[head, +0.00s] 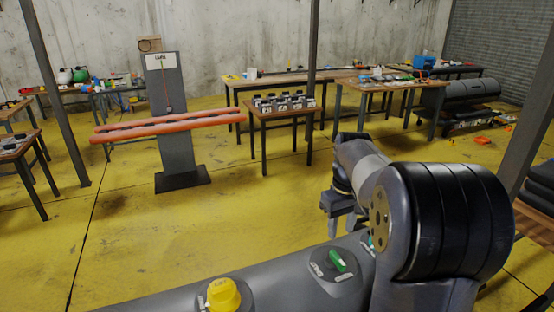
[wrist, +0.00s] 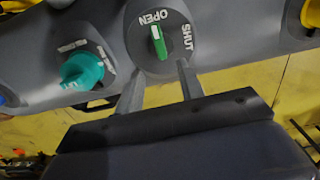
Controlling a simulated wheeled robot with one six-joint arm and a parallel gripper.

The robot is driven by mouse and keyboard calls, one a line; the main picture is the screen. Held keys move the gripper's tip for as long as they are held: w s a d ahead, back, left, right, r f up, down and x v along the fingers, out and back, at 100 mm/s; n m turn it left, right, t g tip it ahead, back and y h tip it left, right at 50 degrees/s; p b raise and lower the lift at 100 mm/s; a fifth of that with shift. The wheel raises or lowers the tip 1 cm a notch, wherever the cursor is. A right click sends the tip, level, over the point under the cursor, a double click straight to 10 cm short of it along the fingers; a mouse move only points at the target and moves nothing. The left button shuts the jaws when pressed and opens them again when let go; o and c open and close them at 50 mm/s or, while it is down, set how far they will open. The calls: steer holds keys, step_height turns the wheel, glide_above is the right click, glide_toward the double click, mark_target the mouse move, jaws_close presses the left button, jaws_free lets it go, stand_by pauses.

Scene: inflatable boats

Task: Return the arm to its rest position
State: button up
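My arm reaches in from the right of the head view, bent over a grey inflatable tube (head: 290,280). My gripper (head: 341,226) points down above the tube, behind the green valve handle (head: 338,260). In the wrist view the two fingers of my gripper (wrist: 161,72) stand apart with nothing between them. The green handle (wrist: 158,42) sits on a round grey plate marked OPEN and SHUT, just beyond the fingertips. One end of the handle points at the word OPEN. The fingers look clear of the handle.
A teal cap (wrist: 82,70) sits beside the valve in the wrist view. A yellow cap (head: 223,295) is on the tube in the head view. A grey stand (head: 178,150) with an orange tube (head: 170,122), posts and tables stand beyond. The yellow floor between is clear.

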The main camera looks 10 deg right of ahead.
mark_target(337, 255)
step_height(337, 255, down, 10)
steer(key=shift+r+p, duration=0.2)
steer(key=shift+p, duration=0.15)
steer(key=shift+r, duration=0.1)
